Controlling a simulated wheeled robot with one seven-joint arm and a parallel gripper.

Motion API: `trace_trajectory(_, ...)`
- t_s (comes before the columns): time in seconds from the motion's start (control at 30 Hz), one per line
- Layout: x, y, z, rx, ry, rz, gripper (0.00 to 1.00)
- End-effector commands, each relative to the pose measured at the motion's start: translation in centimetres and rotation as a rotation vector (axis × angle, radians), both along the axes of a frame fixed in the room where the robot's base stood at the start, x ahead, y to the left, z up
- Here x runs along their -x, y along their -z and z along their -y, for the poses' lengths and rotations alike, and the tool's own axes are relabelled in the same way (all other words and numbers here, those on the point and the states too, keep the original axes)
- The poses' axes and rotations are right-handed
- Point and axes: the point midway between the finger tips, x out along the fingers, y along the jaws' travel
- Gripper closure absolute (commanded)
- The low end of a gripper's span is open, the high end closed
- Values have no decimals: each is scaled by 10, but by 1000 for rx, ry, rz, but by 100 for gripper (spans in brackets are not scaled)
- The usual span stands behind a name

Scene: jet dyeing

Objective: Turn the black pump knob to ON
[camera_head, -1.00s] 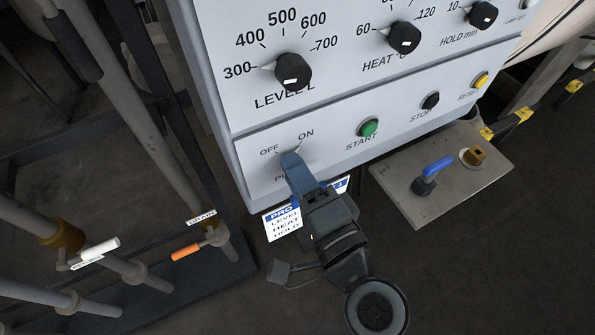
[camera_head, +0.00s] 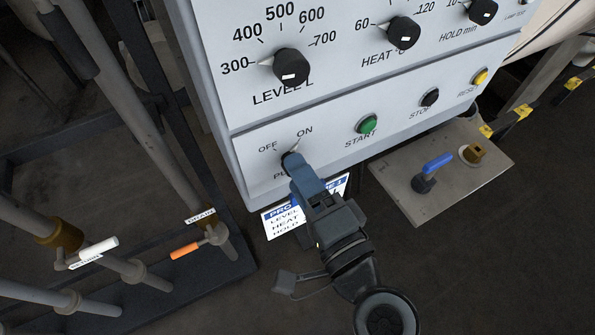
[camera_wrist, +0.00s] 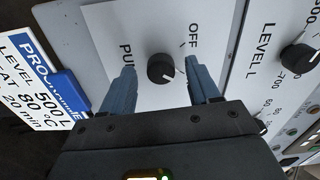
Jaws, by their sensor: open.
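The black pump knob (camera_head: 288,159) is on the lower left of the pale control panel, below the OFF and ON labels. In the head view a pale mark at its top edge leans toward ON. My gripper (camera_head: 300,166) is just in front of it, and its blue fingers cover part of the knob. In the wrist view the whole knob (camera_wrist: 161,68) shows between my open fingers, with clear gaps on both sides. A white mark is on its lower right. There the OFF label shows, and the ON label is not visible.
The level knob (camera_head: 292,68) and green start button (camera_head: 367,124) are on the same panel. A programme card (camera_head: 307,209) hangs below its edge. A blue-handled valve (camera_head: 436,165) stands on a plate at right. Pipes with an orange drain handle (camera_head: 186,251) are at lower left.

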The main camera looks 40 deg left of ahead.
Motion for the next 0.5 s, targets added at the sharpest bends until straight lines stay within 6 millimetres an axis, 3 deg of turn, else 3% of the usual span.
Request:
trace_trajectory(0.23, 16, 3, 39, 1, 4, 0, 39)
trace_trajectory(0.5, 23, 1, 57, 1, 2, 0, 39)
